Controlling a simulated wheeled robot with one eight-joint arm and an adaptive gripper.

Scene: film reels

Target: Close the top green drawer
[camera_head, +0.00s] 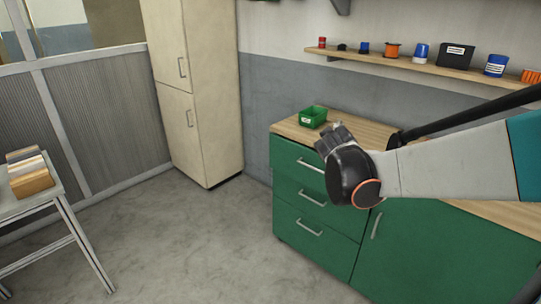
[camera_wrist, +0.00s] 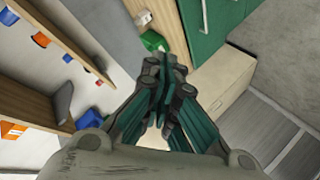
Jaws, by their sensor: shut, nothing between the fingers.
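The green cabinet stands against the wall, with its top green drawer (camera_head: 290,158) under the wooden counter. The drawer has a pale bar handle (camera_head: 311,166). I cannot tell whether its front sits flush or slightly out, as my arm covers its right part. My gripper (camera_head: 331,137) is in front of the counter's left part, above and right of the drawer handle in the picture. In the wrist view my gripper (camera_wrist: 168,68) has its fingers together and empty. Green cabinet fronts (camera_wrist: 206,22) show beyond it. Contact with the drawer cannot be told.
A small green bin (camera_head: 313,117) stands on the counter (camera_head: 292,128). Two more drawers (camera_head: 300,193) lie below, with a cabinet door (camera_head: 440,250) to the right. A shelf (camera_head: 430,67) holds several small items. A beige locker (camera_head: 205,90) stands left. The floor in front is clear.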

